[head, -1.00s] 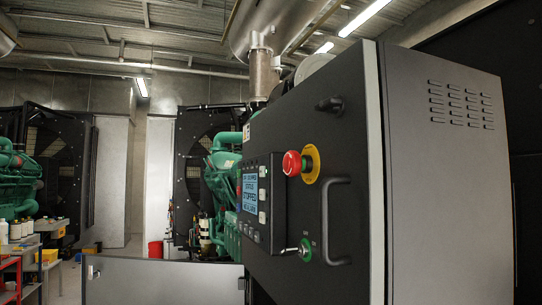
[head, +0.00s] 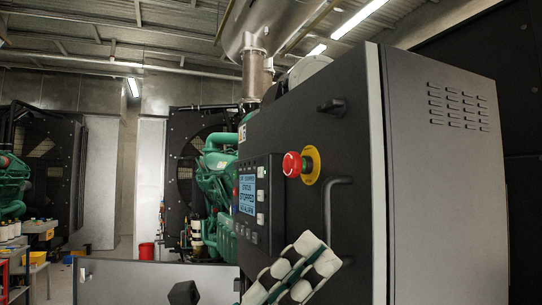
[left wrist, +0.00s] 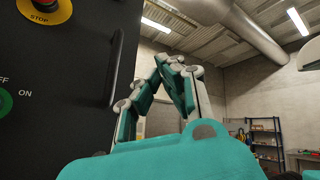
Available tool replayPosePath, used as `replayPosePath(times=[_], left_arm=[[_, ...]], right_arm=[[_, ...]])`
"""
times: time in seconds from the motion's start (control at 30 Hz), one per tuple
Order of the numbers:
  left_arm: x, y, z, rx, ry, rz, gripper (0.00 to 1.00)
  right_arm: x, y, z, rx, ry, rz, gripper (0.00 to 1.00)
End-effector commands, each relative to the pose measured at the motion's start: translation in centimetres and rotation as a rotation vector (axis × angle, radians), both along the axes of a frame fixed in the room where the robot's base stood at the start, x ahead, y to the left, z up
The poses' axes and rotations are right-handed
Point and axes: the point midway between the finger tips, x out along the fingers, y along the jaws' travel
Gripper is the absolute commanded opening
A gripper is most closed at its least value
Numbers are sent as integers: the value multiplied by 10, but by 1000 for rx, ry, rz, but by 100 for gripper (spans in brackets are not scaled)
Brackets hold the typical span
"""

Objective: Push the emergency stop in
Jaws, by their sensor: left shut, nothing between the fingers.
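The emergency stop is a red mushroom button (head: 292,164) on a yellow round collar (head: 312,165), standing out from the dark panel door of the genset cabinet. In the left wrist view the yellow collar, marked STOP (left wrist: 42,15), shows at the top left, with part of the red button cut off by the edge. My left gripper (head: 318,250) is below the button in the head view, apart from it. Its green and white fingers (left wrist: 167,65) are shut with nothing between them. My right gripper is in neither view.
A control display (head: 248,196) reading STOPPED is left of the button. A dark door handle (head: 333,215) stands out just right of it. A green ON/OFF switch (left wrist: 4,102) is below the stop. An open panel (head: 150,280) is at the lower left.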

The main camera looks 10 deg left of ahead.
Motion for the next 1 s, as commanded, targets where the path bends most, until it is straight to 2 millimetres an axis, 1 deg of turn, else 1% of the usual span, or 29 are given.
replayPosePath(times=[0.03, 0.1, 0.23, 0.37, 0.5, 0.57, 0.67, 0.77, 0.87, 0.97, 1.0], left_arm=[[-10, -12, 6, 81, -99, 25, 0], [-25, -28, 8, 191, -231, 58, 0], [-44, -52, 6, 398, -466, 137, 0], [-50, -67, -1, 606, -681, 237, 0], [-43, -72, -7, 833, -889, 373, 0], [-37, -70, -7, 929, -967, 439, 0], [-24, -60, -3, 1093, -1082, 562, 0], [-10, -43, 8, 1257, -1171, 696, 0], [3, -20, 25, 1420, -1233, 845, 0], [10, 10, 48, 1577, -1262, 1003, 0], [12, 23, 58, 1637, -1264, 1068, 0]], right_arm=[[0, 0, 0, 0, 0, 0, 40], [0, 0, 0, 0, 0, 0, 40], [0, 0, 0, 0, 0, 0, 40], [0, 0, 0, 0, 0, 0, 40], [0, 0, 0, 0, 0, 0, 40], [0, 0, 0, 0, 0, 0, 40], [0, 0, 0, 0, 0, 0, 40], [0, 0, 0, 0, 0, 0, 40], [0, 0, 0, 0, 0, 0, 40], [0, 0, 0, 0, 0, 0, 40], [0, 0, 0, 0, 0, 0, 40]])
